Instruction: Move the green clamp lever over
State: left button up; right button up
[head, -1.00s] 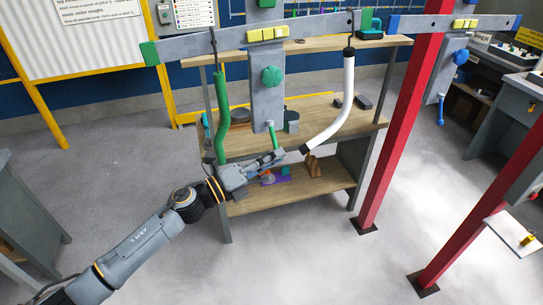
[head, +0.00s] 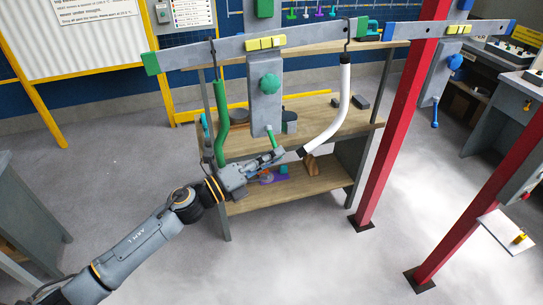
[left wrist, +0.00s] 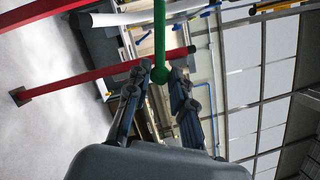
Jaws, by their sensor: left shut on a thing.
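The green clamp lever (head: 271,136) hangs from the lower end of a grey upright plate (head: 264,107), below a green knob (head: 269,84). It slants slightly down to the right. In the left wrist view the lever is a green rod (left wrist: 160,35) with a round ball end. My left gripper (head: 275,153) reaches in from the lower left. Its fingers (left wrist: 160,72) are on both sides of the lever's ball end and shut on it. My right gripper is in neither view.
A green hanging tube (head: 221,125) is left of the lever, close above my arm. A white hanging tube (head: 340,110) is on the right. A wooden shelf unit (head: 320,181) stands behind. A red post (head: 393,125) stands further right.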

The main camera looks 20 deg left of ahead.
pick_arm(q)
jog(key=shift+r, duration=0.1)
jog(key=shift+o, duration=0.2)
jog(key=shift+r+p, duration=1.2)
jog(key=shift+r, duration=0.1)
jog(key=o, duration=0.9)
jog(key=shift+s, duration=0.1)
jog(key=shift+o, duration=0.2)
jog(key=shift+f, duration=0.1)
jog(key=shift+f, duration=0.1)
jog(key=v, duration=1.2)
